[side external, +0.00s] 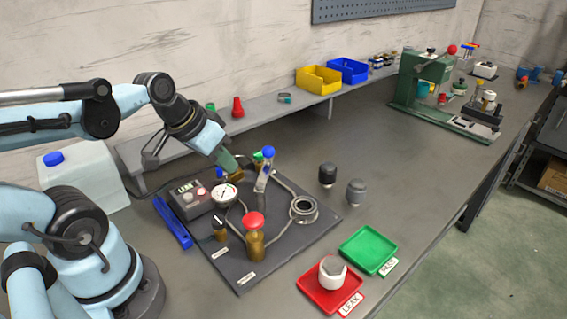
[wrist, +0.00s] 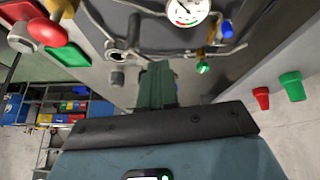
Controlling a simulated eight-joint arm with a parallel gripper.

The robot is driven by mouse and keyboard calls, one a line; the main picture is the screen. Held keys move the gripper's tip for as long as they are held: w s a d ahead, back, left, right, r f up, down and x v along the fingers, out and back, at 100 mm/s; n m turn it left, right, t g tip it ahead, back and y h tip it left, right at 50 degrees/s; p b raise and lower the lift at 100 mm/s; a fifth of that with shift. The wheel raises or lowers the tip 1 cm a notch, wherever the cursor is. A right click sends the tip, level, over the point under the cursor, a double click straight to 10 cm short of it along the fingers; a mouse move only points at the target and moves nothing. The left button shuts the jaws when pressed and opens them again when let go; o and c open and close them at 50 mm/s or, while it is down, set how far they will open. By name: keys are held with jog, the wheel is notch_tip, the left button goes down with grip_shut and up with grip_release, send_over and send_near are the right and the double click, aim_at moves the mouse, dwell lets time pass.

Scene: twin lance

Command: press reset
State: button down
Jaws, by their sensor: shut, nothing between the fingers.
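A dark control box (side external: 190,198) with a small lit display and small round buttons sits at the left of the dark test plate (side external: 270,248) in the side view. I cannot read which button is reset. My gripper (side external: 233,168) has green fingers, closed together and empty. It points down over the back of the plate, behind and right of the box and apart from it. In the wrist view my shut fingers (wrist: 156,82) stand in the middle. A white round gauge (side external: 225,195) stands beside the box; it also shows in the wrist view (wrist: 187,9).
A red-topped brass valve (side external: 254,235), a blue-topped upright part (side external: 265,170) and a metal ring (side external: 304,209) crowd the plate. Red (side external: 316,299) and green (side external: 357,262) trays lie at the front right. A shelf (side external: 290,112) runs behind.

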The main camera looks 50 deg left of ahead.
aim_at(185, 195)
jog(key=s+a+r+n+t+h, duration=0.1)
jog(key=s+a+r+n+h, duration=0.1)
jog(key=s+a, duration=0.4)
jog(key=shift+s+a+r+n, duration=0.4)
jog(key=shift+a+r+n, duration=0.1)
jog(key=shift+a+n, duration=0.25)
jog(key=shift+f, duration=0.15)
jog(key=shift+f, duration=4.25)
jog(key=shift+f, duration=0.15)
jog(key=shift+f, duration=0.25)
